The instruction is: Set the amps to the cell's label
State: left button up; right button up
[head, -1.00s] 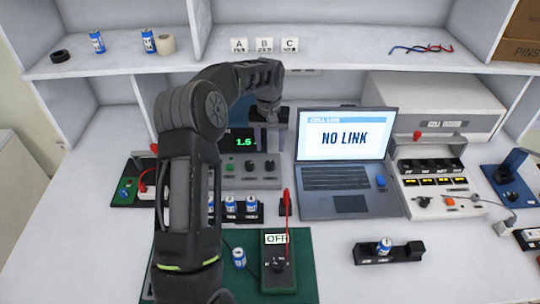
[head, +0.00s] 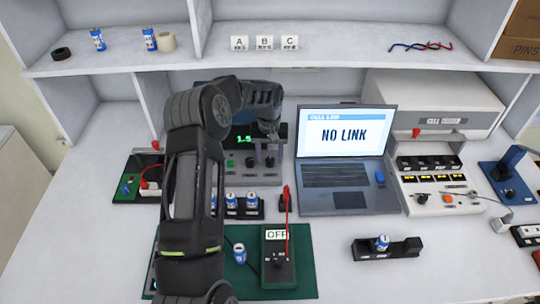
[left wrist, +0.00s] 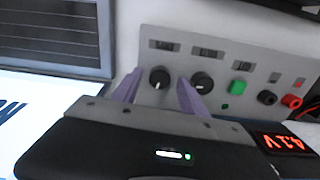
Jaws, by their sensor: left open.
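A grey power supply panel (head: 262,180) stands at the back of the bench, left of the laptop. Its green display (head: 246,139) is partly hidden by my arm and reads about 1.5. A red readout (left wrist: 285,142) shows in the left wrist view, seemingly 4.2 V. My left gripper (left wrist: 158,92) is open, its two purple fingers at either side of a black knob (left wrist: 160,77); contact cannot be told. A second knob (left wrist: 202,82) and a green button (left wrist: 239,89) sit beside it. A blue-and-white cell (head: 382,243) stands in a black holder (head: 402,250); its label is too small to read.
A laptop (head: 345,190) shows NO LINK. A meter (head: 278,265) reading OFF lies on the green mat (head: 305,240), beside a loose cell (head: 239,254). More cells stand in a rack (head: 260,210). A cell charger (head: 436,190) is at right.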

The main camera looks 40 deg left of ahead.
pick_arm(q)
jog(key=shift+f, duration=0.35)
grip_shut()
dwell(0.3)
